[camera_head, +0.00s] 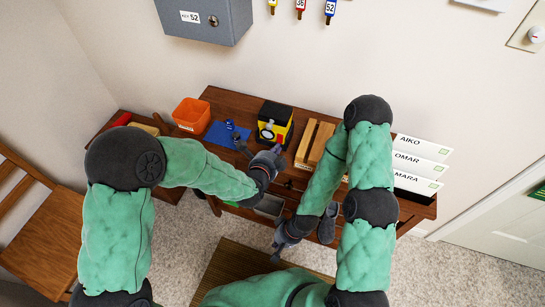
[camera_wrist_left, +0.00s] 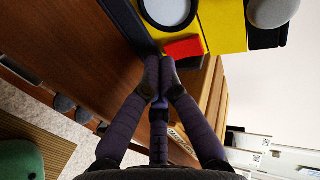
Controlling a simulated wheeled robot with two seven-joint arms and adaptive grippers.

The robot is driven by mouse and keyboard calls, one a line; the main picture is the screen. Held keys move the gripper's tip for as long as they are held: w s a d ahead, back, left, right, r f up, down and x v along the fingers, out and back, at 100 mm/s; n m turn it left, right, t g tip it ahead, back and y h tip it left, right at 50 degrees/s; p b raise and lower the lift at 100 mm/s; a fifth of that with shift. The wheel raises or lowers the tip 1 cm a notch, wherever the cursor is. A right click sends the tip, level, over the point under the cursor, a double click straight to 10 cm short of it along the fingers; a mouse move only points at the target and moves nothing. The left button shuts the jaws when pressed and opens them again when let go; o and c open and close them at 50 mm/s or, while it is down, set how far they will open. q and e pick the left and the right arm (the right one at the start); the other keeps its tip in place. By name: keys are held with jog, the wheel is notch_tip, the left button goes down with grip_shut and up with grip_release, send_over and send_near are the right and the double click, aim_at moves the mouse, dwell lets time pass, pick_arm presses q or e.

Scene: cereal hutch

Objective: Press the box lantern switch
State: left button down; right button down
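The box lantern (camera_head: 274,122), yellow and black with a round lens, stands on the brown wooden hutch top. In the left wrist view its yellow body (camera_wrist_left: 222,25) and pale lens (camera_wrist_left: 168,10) are close, with a red switch (camera_wrist_left: 184,47) low on this face. My left gripper (camera_head: 274,152) is in front of the lantern. Its fingertips (camera_wrist_left: 159,72) are together, empty, just below and left of the red switch; I cannot tell whether they touch it. My right gripper (camera_head: 281,238) hangs low in front of the hutch, away from the lantern; its finger opening is unclear.
An orange bin (camera_head: 191,115) and a blue mat (camera_head: 226,134) lie left of the lantern. Wooden blocks (camera_head: 314,144) stand to its right, then white name cards (camera_head: 420,148). A grey cabinet (camera_head: 205,18) and key tags (camera_head: 300,8) hang on the wall above.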

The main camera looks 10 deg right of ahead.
pick_arm(q)
jog(key=shift+w+d, duration=0.1)
jog(key=shift+w, duration=0.05)
jog(key=shift+w+d+f, duration=0.1)
jog(key=shift+w+d, duration=0.05)
jog(key=shift+w, duration=0.1)
dwell(0.4)
jog(key=shift+r+p, duration=0.5)
jog(key=shift+r, duration=0.4)
